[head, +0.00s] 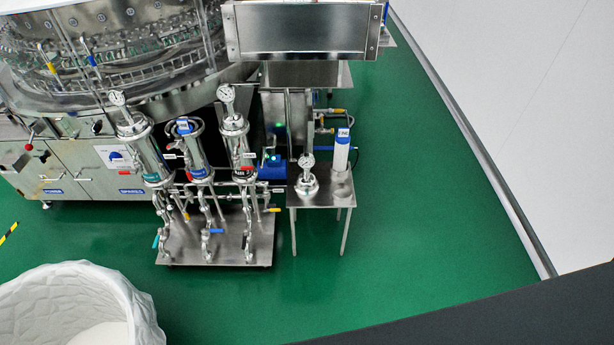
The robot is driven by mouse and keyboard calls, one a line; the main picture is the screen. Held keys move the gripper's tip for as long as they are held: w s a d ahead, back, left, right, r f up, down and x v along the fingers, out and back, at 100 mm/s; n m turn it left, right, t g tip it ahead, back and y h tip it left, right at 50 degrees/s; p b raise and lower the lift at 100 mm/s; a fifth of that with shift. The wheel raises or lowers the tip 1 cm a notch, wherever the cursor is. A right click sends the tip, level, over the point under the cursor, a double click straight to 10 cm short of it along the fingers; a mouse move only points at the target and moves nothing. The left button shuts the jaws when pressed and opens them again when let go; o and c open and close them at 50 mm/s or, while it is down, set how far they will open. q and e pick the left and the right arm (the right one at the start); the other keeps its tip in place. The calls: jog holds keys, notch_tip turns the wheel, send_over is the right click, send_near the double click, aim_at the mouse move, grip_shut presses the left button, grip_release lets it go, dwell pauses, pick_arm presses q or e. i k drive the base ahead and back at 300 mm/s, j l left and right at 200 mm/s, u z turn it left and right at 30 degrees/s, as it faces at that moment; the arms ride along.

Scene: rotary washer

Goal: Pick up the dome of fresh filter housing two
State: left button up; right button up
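A shiny metal dome with a round pressure gauge on top (307,183) sits on the small metal side table (320,201). A white filter cartridge with a blue label (341,153) stands upright on the same table, just right of the dome. Three metal filter housings stand in a row on a low metal stand. The left housing (148,155) and right housing (237,143) each carry a gauge on top. The middle housing (194,153) has no gauge dome, and something white and blue shows at its top. Neither of my grippers is in view.
The large rotary washer (110,60) fills the back left. A metal box (300,30) overhangs behind the table. A white lined bin (75,300) stands at the front left. Green floor (420,230) is clear right of the table up to the wall.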

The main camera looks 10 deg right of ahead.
aim_at(306, 184)
jog(key=i+l, duration=0.25)
jog(key=l, duration=0.15)
jog(key=i+l, duration=0.3)
jog(key=i+l+u, duration=0.1)
jog(key=i+l, duration=0.15)
jog(key=l, duration=0.2)
jog(key=i+l, duration=0.25)
jog(key=l, duration=0.15)
jog(key=i+l, duration=0.25)
jog(key=l, duration=0.15)
jog(key=i+l+u, duration=0.1)
jog(key=i+l, duration=0.15)
jog(key=l, duration=0.15)
jog(key=i+l, duration=0.25)
jog(key=l, duration=0.2)
